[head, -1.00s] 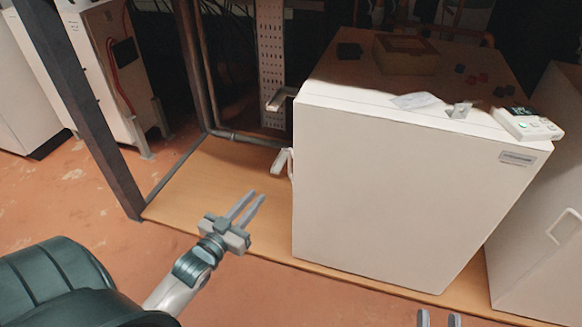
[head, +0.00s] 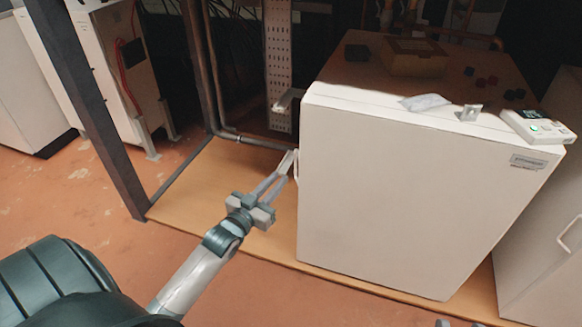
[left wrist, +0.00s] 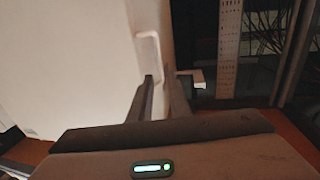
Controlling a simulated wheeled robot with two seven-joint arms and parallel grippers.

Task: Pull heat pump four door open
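A large white heat pump cabinet (head: 400,190) stands on a wooden base, its broad front panel facing me. A pale handle (left wrist: 148,52) shows on the white panel in the left wrist view. In the head view the handle (head: 297,168) is at the cabinet's left edge, partly hidden by my fingers. My left gripper (head: 286,165) is at this handle with its fingers apart. In the left wrist view its fingertips (left wrist: 160,80) are by the handle's lower end; I cannot tell whether they touch it. Only the tips of my right gripper (head: 446,323) show at the bottom edge.
A controller (head: 537,127), a small packet (head: 425,102) and a metal clip (head: 470,113) lie on the cabinet top, with a cardboard box (head: 412,58) behind. Another white cabinet (head: 545,230) stands close on the right. A dark post (head: 85,110) rises at left.

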